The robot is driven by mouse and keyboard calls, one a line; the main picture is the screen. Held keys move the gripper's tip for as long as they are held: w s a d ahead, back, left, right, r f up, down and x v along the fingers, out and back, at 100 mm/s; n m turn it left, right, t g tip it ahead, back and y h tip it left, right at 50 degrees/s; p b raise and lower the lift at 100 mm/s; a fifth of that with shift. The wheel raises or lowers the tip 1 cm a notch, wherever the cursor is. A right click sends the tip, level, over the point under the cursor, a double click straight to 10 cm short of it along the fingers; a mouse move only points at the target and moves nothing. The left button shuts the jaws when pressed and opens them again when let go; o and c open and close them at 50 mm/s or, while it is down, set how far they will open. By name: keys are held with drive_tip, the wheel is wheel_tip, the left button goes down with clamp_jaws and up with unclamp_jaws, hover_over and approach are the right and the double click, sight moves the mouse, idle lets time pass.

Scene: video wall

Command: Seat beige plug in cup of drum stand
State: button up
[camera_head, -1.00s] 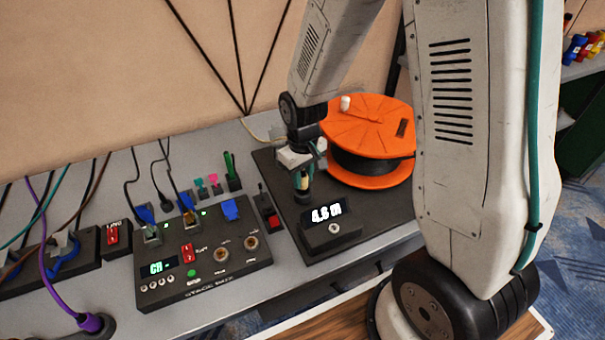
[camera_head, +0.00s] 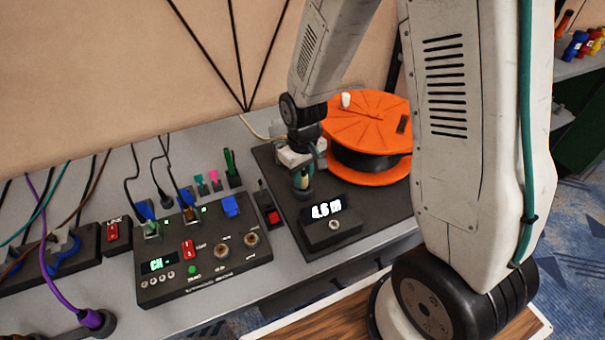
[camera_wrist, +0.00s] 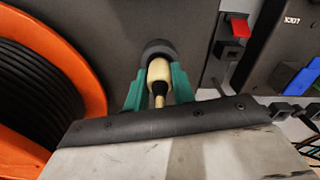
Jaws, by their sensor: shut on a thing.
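The beige plug (camera_wrist: 159,72) is between the teal fingers of my gripper (camera_wrist: 157,88) in the wrist view, and the gripper is shut on it. The plug's far end overlaps the dark round cup (camera_wrist: 158,46) of the drum stand (camera_wrist: 190,20). I cannot tell how deep it sits in the cup. In the head view the plug (camera_head: 303,181) looks upright under my gripper (camera_head: 301,170), at the dark cup (camera_head: 303,195) on the stand's base. The cup's inside is hidden.
The orange cable drum (camera_head: 370,125) stands close on the right of my gripper. A display box (camera_head: 332,228) is in front, and a red switch (camera_head: 272,216) is to the left. A panel with plugs and sockets (camera_head: 200,265) lies further left.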

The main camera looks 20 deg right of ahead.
drive_tip(key=o, duration=1.1)
drive_tip(key=shift+c, duration=0.2)
wheel_tip(320, 180, up, 8)
drive_tip(key=shift+f, duration=0.1)
drive_tip(key=shift+s, duration=0.15)
